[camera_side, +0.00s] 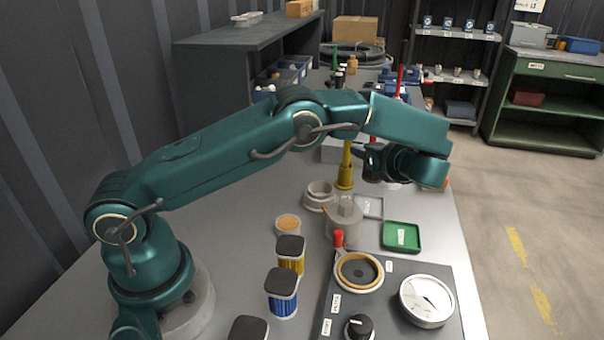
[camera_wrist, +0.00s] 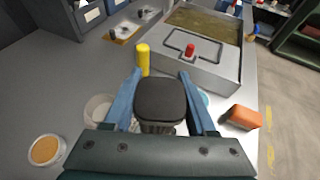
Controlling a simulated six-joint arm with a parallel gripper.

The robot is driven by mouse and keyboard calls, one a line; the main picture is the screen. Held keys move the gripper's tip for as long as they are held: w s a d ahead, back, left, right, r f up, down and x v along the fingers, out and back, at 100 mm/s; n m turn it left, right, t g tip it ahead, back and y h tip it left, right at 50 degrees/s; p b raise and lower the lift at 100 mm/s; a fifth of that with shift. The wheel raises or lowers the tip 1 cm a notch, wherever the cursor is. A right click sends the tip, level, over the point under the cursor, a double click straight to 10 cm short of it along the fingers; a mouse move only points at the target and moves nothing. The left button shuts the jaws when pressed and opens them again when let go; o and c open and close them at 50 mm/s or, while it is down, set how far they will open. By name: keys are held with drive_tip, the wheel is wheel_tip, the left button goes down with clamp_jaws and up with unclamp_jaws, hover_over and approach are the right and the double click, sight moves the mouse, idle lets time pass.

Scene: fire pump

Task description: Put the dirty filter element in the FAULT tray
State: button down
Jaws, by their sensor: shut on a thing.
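In the wrist view, my gripper (camera_wrist: 160,76) is shut on a filter element (camera_wrist: 160,98) with a black, rounded-square cap. Its blue fingers lie on either side of the cap. A little greyish body shows below the cap, and the rest is hidden. In the side view, the wrist end of my arm is over the far right part of the bench, and the held element cannot be made out. A green tray (camera_side: 402,237) and a pale tray (camera_side: 369,207) lie on the bench below it. I cannot read which tray is marked FAULT.
Capped filters with yellow (camera_side: 290,255) and blue (camera_side: 282,292) bodies stand at the front. A grey box (camera_wrist: 205,62) and orange block (camera_wrist: 243,117) show in the wrist view.

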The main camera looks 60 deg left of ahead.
wheel_tip(320, 180, down, 7)
drive_tip(key=shift+f, duration=0.2)
idle(0.4)
drive_tip(key=shift+c, duration=1)
unclamp_jaws()
drive_tip(key=shift+f, duration=0.15)
